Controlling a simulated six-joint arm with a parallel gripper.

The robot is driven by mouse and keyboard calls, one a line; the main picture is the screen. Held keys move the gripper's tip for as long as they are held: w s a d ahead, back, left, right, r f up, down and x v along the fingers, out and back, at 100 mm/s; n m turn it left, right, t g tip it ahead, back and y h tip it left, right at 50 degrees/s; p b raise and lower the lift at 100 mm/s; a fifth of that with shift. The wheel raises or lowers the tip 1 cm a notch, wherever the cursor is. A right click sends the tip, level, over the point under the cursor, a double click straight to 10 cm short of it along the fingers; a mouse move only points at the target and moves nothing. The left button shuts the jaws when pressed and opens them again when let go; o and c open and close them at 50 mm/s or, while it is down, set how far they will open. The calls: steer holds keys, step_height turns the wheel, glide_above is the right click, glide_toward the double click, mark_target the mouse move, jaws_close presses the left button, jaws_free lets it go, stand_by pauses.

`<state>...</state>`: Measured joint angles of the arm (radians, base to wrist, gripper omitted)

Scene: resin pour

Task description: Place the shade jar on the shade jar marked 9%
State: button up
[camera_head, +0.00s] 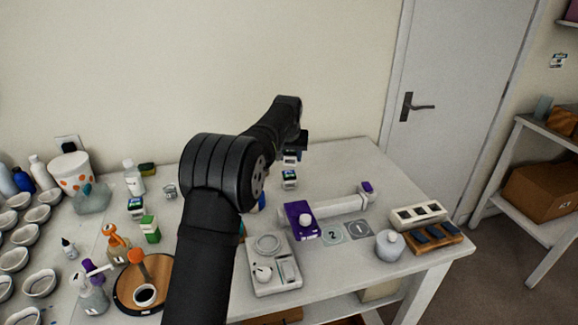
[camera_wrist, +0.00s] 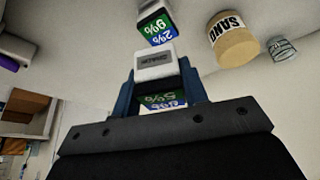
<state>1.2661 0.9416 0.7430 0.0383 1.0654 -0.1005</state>
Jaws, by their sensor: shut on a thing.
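My gripper (camera_wrist: 158,88) is shut on a shade jar (camera_wrist: 155,64) with a pale grey-white lid and a blue-and-green percent label. The label is partly hidden by the gripper and its number is unclear. In the head view, the held jar (camera_head: 291,158) hangs from my gripper (camera_head: 292,150) at the back of the table. A jar (camera_head: 289,178) also shows just below the held one in the head view.
Other labelled jars (camera_head: 137,207) stand left of my arm. A scale (camera_head: 272,270) and purple-topped tool (camera_head: 301,219) lie nearer. The back right tabletop is clear.

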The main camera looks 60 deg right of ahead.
mark_target(289, 165)
steer(key=shift+w+f, duration=0.3)
steer(key=shift+f, duration=1.9)
steer(key=shift+f, duration=0.1)
steer(key=o, duration=1)
steer(key=shift+o, duration=0.2)
steer(key=v, duration=1.2)
